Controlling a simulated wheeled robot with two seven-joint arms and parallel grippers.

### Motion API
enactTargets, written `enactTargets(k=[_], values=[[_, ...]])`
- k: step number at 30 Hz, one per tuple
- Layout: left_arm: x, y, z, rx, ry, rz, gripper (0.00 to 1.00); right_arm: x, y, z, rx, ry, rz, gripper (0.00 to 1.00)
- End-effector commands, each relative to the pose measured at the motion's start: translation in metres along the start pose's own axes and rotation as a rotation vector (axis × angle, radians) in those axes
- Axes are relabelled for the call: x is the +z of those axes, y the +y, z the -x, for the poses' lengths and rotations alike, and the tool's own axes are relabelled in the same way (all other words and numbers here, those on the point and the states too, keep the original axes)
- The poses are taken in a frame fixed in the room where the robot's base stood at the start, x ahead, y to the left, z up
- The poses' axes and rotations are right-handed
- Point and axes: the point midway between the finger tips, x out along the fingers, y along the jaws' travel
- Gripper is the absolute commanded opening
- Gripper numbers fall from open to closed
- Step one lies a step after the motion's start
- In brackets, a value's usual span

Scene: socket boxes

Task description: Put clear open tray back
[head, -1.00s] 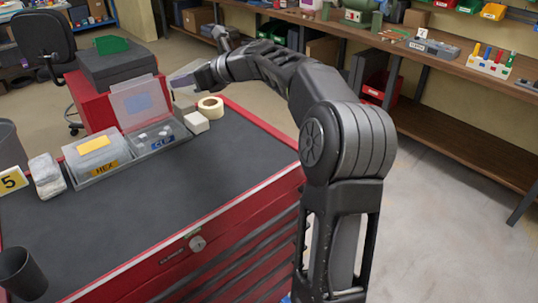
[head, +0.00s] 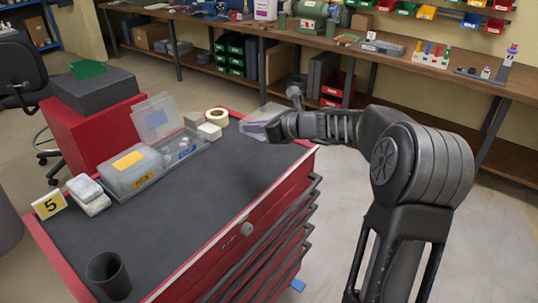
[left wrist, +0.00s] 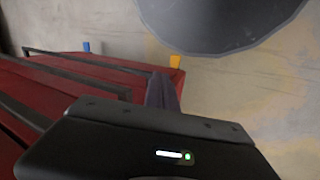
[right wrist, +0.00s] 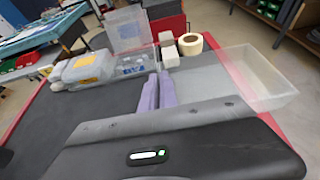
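The clear open tray (right wrist: 265,82) shows at the right of the right wrist view, see-through and seemingly empty. My right gripper (right wrist: 158,92) is shut on its left edge and holds it near the red chest's far right edge. In the head view the tray (head: 268,113) is faint and partly hidden by my right gripper (head: 252,127). My left gripper (left wrist: 163,92) looks shut and empty beside the red chest's side, low against the pale floor; it is outside the head view.
A long workbench (head: 350,50) runs behind.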

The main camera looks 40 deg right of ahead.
Motion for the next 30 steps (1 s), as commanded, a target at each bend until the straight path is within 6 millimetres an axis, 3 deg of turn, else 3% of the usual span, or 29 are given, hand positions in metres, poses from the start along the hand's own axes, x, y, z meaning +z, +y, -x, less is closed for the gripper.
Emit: enactTargets(k=[10,23,30], values=[[0.0,-0.004,-0.009,0.0,0.001,0.001,0.0,-0.05,0.0,-0.02,0.001,0.003,-0.003,0.0],[0.0,-0.004,-0.01,0.0,0.001,0.0,0.0,-0.059,0.001,-0.025,0.001,0.0,-0.001,0.0],[0.0,-0.006,-0.014,0.0,0.002,0.0,0.0,-0.088,0.0,-0.036,0.0,0.002,-0.002,0.0]])
